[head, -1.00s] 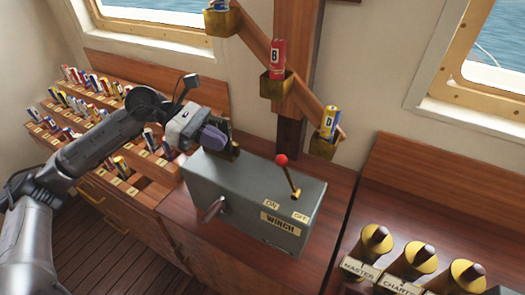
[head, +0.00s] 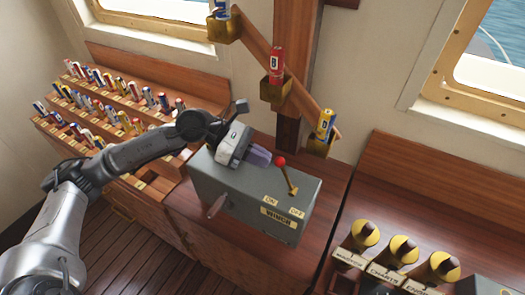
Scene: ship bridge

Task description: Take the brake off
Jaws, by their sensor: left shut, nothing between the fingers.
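A grey winch box (head: 225,190) stands on the wooden counter, with a "WINCH" plate (head: 277,218) on its front. On its top a brass lever (head: 287,177) with a red knob (head: 280,161) leans to the left in the picture. Small "ON" (head: 271,201) and "OFF" (head: 297,213) labels sit near the lever's foot, ON to the left and OFF to the right. My left gripper (head: 262,158) is shut and empty, above the box just left of the red knob. Whether it touches the knob I cannot tell. My right gripper is not in view.
A tiered wooden rack (head: 100,115) of coloured tubes stands at the left. A slanted wooden rail (head: 262,55) with brass cups and tubes hangs behind the box. Brass-topped holders (head: 403,249) stand at the lower right. The counter right of the box is clear.

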